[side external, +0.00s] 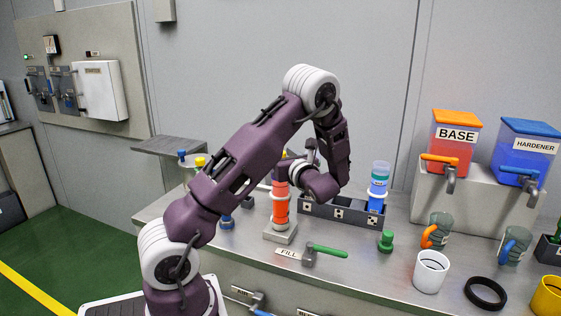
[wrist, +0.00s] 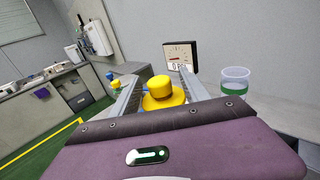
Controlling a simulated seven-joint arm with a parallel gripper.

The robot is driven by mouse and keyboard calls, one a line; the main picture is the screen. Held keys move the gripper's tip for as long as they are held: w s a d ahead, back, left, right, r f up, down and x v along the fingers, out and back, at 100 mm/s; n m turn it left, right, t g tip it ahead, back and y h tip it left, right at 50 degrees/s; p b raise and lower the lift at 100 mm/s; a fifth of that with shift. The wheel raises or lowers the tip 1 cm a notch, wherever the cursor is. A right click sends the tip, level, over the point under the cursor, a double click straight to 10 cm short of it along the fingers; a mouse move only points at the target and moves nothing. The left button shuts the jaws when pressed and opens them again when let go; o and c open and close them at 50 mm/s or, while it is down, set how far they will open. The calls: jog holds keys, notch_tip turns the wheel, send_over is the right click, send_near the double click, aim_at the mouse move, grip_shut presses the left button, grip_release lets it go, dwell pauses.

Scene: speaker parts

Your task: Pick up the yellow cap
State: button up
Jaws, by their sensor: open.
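The yellow cap (wrist: 160,87) shows in the wrist view between the two fingers of my gripper (wrist: 159,76), with a wider yellow rim at its base. My gripper is open, with a finger on either side of the cap. I cannot tell whether a finger touches it. In the side external view a little yellow (side external: 284,154) shows on top of an upright orange-red cylinder (side external: 280,205), right by my gripper, whose fingers are mostly hidden. Another yellow cap (side external: 200,162) stands further left, partly behind my arm.
A blue cylinder (side external: 378,188) stands in a grey marked rack (side external: 335,216) to the right. A dial gauge (wrist: 180,55) and a clear cup with green contents (wrist: 234,82) stand beyond my gripper.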

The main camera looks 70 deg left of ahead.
jog(key=a, duration=0.3)
jog(key=shift+f, duration=0.15)
grip_shut()
